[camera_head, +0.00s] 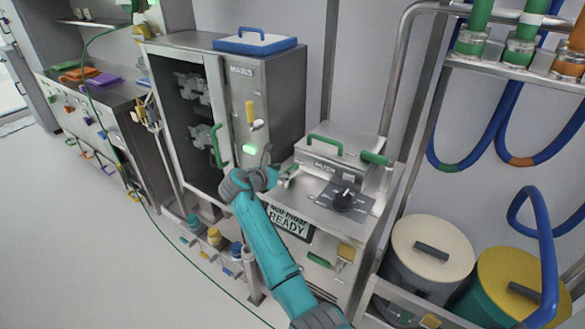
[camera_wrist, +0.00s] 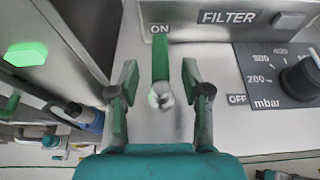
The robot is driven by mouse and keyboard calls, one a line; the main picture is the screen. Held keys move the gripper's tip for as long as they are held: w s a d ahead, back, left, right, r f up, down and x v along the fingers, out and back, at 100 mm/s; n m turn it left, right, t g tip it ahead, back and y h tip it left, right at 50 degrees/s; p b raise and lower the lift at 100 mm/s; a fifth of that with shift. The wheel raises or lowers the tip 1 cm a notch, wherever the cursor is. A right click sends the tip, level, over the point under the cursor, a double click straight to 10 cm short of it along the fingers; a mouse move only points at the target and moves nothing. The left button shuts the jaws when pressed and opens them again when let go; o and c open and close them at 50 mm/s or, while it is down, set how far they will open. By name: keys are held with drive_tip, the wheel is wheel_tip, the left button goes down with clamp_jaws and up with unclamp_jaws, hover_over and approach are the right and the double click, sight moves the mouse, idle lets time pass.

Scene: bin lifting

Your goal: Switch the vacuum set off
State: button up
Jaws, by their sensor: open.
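The vacuum set (camera_head: 338,147) is a steel unit with a green handle on its lid, to the right of my gripper in the head view. A green lever with a silver end (camera_wrist: 160,62) shows in the wrist view. It points up at the ON label (camera_wrist: 160,28). The OFF label (camera_wrist: 237,99) is to its right. My gripper (camera_head: 268,160) is open, and in the wrist view its fingers (camera_wrist: 160,90) stand on either side of the lever, with visible gaps.
A black mbar knob (camera_wrist: 299,79) sits right of the lever, and a READY display (camera_head: 288,220) is on the unit's front. A steel cabinet (camera_head: 275,85) with a lit green indicator (camera_wrist: 25,54) stands at left. Lidded bins (camera_head: 432,248) and blue hoses are at right.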

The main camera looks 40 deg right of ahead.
sight(291, 168)
drive_tip(key=shift+x, duration=3.15)
clamp_jaws()
